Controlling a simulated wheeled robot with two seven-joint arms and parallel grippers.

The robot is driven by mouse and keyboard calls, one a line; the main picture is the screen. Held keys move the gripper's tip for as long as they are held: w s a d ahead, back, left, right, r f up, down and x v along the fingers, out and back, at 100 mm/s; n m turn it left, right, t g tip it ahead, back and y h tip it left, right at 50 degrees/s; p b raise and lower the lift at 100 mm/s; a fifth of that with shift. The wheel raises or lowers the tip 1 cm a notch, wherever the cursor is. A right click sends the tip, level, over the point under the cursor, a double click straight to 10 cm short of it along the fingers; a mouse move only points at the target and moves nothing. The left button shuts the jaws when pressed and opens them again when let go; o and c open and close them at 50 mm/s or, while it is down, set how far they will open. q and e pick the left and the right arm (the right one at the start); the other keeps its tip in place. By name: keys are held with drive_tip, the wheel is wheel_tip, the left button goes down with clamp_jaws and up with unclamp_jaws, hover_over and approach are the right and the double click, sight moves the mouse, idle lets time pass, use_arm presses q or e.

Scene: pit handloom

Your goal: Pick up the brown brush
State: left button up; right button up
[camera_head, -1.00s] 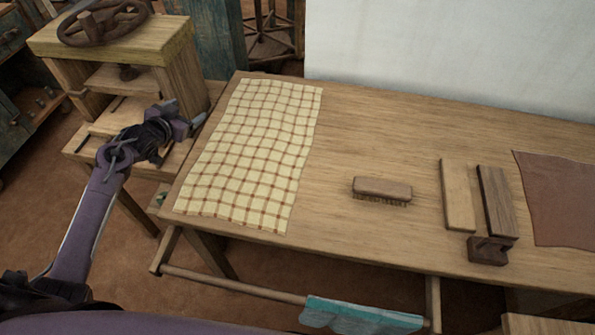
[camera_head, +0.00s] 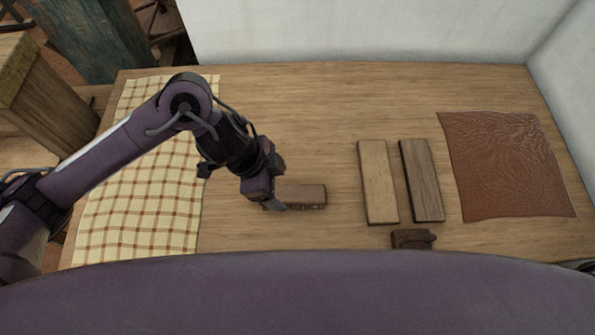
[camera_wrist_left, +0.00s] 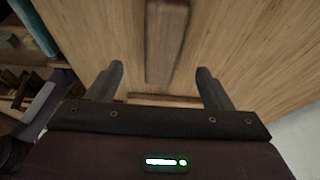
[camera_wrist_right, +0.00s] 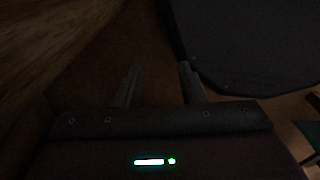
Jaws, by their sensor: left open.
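The brown brush (camera_head: 305,195) lies on the wooden table (camera_head: 300,120), right of the checked cloth. My left gripper (camera_head: 278,207) is at the brush's left end in the head view and partly hides that end. In the left wrist view, the left gripper (camera_wrist_left: 160,75) is open, with its fingers apart. The brush (camera_wrist_left: 167,40) shows as a long brown block ahead of and between the fingertips. I cannot tell whether a finger touches it. My right gripper (camera_wrist_right: 158,85) shows only in its dark wrist view, fingers apart with nothing visible between them.
Right of the brush lie a light board (camera_head: 379,182), a dark board (camera_head: 422,180) and a small dark wooden block (camera_head: 412,239). A brown leather sheet (camera_head: 505,165) lies farther right. The checked cloth (camera_head: 150,200) is under my left arm. The table's back middle is clear.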

sight(292, 193)
use_arm(q)
drive_tip(key=shift+d+f, duration=0.15)
drive_tip(key=shift+f, duration=0.5)
drive_tip(key=x, duration=0.2)
drive_tip(key=shift+s+d+f, duration=0.25)
drive_tip(key=shift+d, duration=0.1)
drive_tip(key=f, duration=0.1)
drive_tip(key=d+f, duration=0.1)
drive_tip(key=shift+w+f, duration=0.25)
drive_tip(key=shift+w, duration=0.1)
drive_tip(key=shift+d+f, duration=0.1)
drive_tip(key=shift+f, duration=0.15)
drive_tip(key=c, duration=1.1)
use_arm(e)
drive_tip(key=shift+a, duration=0.25)
use_arm(q)
drive_tip(key=shift+r, duration=0.1)
